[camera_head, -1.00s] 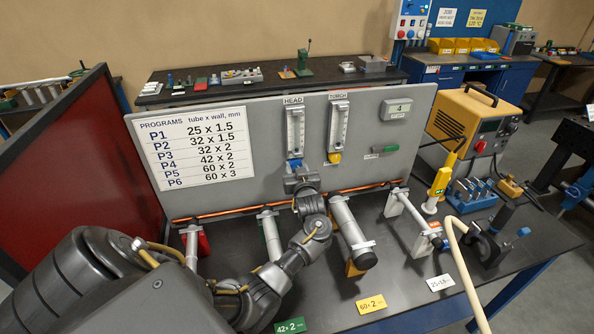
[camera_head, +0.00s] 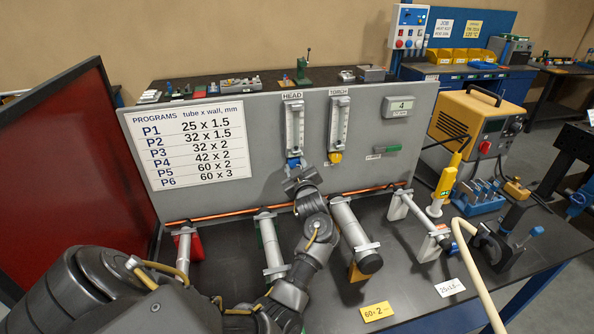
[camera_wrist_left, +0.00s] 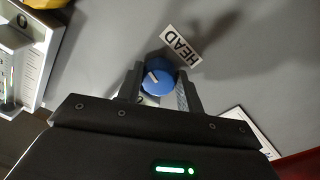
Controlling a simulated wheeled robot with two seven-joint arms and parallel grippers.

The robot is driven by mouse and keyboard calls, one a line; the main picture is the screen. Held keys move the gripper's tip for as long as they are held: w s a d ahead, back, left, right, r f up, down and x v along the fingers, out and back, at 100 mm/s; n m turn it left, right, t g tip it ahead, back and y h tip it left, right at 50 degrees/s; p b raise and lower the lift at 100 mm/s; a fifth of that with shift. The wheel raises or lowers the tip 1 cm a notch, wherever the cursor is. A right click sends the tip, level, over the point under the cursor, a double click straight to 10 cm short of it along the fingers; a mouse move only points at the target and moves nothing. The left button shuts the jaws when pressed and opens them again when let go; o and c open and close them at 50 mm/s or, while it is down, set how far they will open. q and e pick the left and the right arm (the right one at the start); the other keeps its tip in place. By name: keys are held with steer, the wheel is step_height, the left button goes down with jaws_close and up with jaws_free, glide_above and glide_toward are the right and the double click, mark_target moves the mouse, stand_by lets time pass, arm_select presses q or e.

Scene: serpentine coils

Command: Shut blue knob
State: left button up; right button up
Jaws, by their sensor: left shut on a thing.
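The blue knob (camera_head: 293,162) sits under the left flow tube, labelled HEAD (camera_head: 292,96), on the grey panel (camera_head: 260,140). My left gripper (camera_head: 296,172) reaches up to it from below and partly covers it in the head view. In the left wrist view the blue knob (camera_wrist_left: 157,78) lies between the two fingers (camera_wrist_left: 158,86), which are shut on it. A white pointer line shows on its face. The right gripper is not in view.
A yellow knob (camera_head: 335,157) sits under the neighbouring TORCH tube (camera_head: 339,120). A copper tube (camera_head: 240,213) runs along the panel's foot.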

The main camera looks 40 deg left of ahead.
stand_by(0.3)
arm_select(q)
steer(key=o, duration=1)
steer(key=shift+a, duration=0.1)
steer(key=b+v, duration=0.2)
steer(key=v, duration=0.5)
steer(key=shift+s+d, duration=0.2)
steer(key=shift+d, duration=0.05)
steer(key=shift+c, duration=0.2)
